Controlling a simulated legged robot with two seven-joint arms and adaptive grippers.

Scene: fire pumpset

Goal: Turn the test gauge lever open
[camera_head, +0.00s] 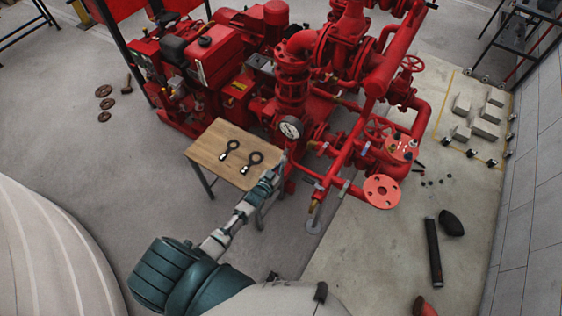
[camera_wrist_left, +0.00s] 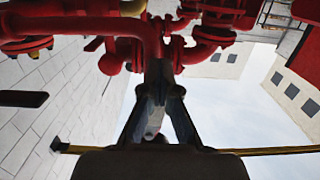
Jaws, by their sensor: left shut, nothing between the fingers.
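The round white-faced gauge (camera_head: 291,128) stands on the red pumpset (camera_head: 292,85), just beyond the wooden table. I cannot make out the test gauge lever; it is too small or hidden near my gripper. My left gripper (camera_head: 281,162) reaches up from the bottom, just below the gauge and beside the table's right edge. In the left wrist view its fingers (camera_wrist_left: 158,75) are together with nothing seen between their tips, in front of red pipes (camera_wrist_left: 90,25). I cannot tell whether the tips touch the pipework. My right gripper is not in view.
A small wooden table (camera_head: 215,155) holds two black ring-shaped tools (camera_head: 229,148). A red flange (camera_head: 381,191) and pipes stand right of my gripper. A dark cylinder (camera_head: 433,250) lies on the floor at right. Open floor lies left of the table.

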